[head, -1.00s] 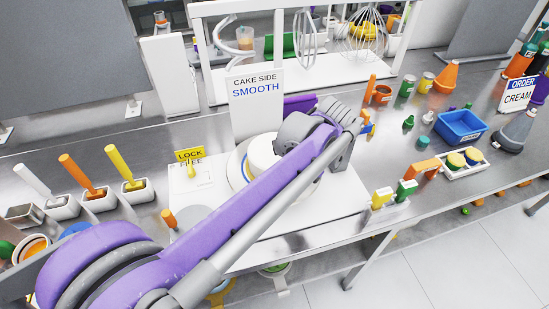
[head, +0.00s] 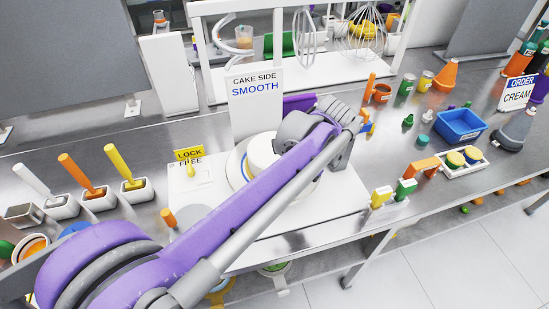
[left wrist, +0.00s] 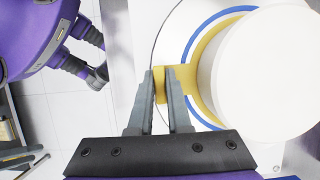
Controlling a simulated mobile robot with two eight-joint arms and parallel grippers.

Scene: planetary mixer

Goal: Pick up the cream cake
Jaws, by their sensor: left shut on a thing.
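The cream cake (head: 262,152) is white and round and sits on the turntable area in front of the "CAKE SIDE SMOOTH" sign (head: 255,95). My left arm crosses in front of it in the head view and hides its right part. In the left wrist view the cake (left wrist: 275,70) rests on a yellow board (left wrist: 205,72) inside a blue ring. My left gripper (left wrist: 160,74) is shut on the board's yellow tab, beside the cake. In the head view its fingers are hidden behind the arm. My right gripper cannot be made out in these views.
A yellow LOCK/FREE lever (head: 190,168) stands left of the cake. White, orange and yellow handled tools stand in holders at the left. A blue bin (head: 460,125) and a white tray (head: 478,165) are at the right. A white rack (head: 200,50) stands behind.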

